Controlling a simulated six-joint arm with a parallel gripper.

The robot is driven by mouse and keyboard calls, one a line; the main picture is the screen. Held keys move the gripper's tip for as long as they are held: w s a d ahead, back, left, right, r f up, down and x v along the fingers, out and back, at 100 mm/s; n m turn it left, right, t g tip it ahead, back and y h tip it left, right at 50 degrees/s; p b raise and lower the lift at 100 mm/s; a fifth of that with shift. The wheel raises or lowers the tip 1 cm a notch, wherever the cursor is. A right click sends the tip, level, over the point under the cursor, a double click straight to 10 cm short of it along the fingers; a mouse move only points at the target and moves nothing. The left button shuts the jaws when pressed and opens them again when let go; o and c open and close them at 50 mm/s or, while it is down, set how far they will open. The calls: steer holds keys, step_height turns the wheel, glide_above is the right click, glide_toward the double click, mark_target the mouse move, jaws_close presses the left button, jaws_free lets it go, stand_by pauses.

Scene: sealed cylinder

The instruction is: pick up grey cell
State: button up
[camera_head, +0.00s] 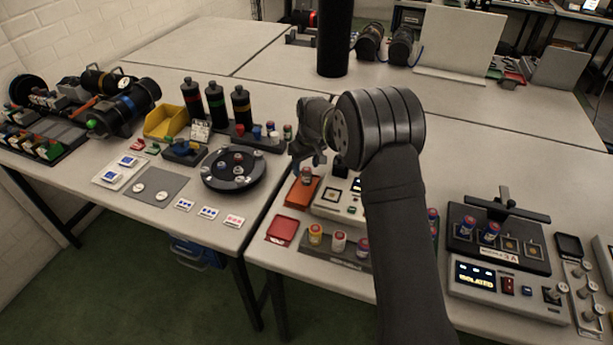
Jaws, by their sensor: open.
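My gripper (308,158) hangs over the near edge of the right-hand table, open, with its fingers pointing down. A small cell (306,175) with reddish and dark markings stands just below the fingers, on or beside an orange-red tray (301,195); I cannot tell if the fingers touch it. Several other cells stand in a front rack (338,254), including a yellow one (315,234) and a pale one (339,241). No cell is clearly grey at this size, so I cannot tell which is the grey cell. My forearm hides part of the table behind it.
A round black turntable (234,184) with small parts lies left of the gripper. Dark bottles (215,103) and a yellow bin (165,121) stand behind it. A device with a lit display (480,274) and blue cells sits at right. A red square tray (282,231) lies in front.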

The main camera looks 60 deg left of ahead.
mark_target(306, 169)
step_height(306, 169, down, 4)
steer(key=shift+r, duration=0.1)
steer(key=c, duration=1.1)
steer(key=shift+r, duration=0.1)
